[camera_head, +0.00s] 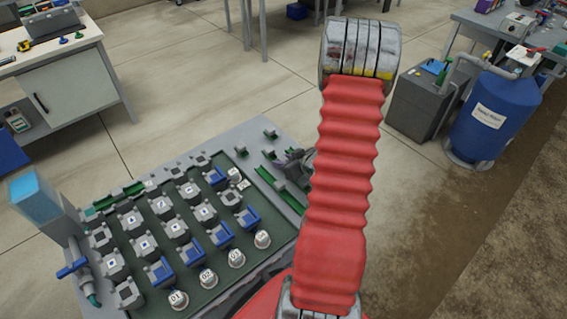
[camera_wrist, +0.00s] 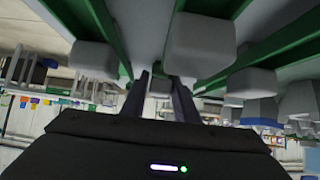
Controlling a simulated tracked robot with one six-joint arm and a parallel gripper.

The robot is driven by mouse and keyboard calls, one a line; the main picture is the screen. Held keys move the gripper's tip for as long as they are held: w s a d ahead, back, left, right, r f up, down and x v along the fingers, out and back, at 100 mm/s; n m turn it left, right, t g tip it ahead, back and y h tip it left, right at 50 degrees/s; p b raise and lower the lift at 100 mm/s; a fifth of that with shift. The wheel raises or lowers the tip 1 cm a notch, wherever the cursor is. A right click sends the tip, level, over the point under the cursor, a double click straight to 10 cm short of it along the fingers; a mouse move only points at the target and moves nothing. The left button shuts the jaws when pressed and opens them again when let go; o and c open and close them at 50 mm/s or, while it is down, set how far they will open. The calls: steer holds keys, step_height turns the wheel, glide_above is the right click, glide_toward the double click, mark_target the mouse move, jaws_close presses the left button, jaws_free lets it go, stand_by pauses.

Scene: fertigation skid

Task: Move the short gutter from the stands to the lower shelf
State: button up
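Green gutter pieces lie on grey stands along the right edge of the skid; one piece (camera_head: 292,195) shows left of my red arm. I cannot tell for sure which piece is the short gutter. My gripper (camera_head: 297,163) is at that edge, partly hidden behind my arm. In the wrist view my gripper's two dark fingers (camera_wrist: 163,98) stand apart, with a gap between them. Green strips (camera_wrist: 98,28) and grey blocks (camera_wrist: 198,45) are close around the fingers. No held thing is clear between them. I cannot make out the lower shelf.
The skid's deck (camera_head: 225,268) carries several grey pods, blue holders and numbered white caps. A blue-topped container (camera_head: 36,198) stands at its left corner. A blue tank (camera_head: 490,115) and a grey box (camera_head: 418,103) stand at the right. Open floor lies behind the skid.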

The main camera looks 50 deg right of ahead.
mark_target(283, 158)
jaws_close()
steer(key=shift+r, duration=0.1)
steer(key=shift+r, duration=4.95)
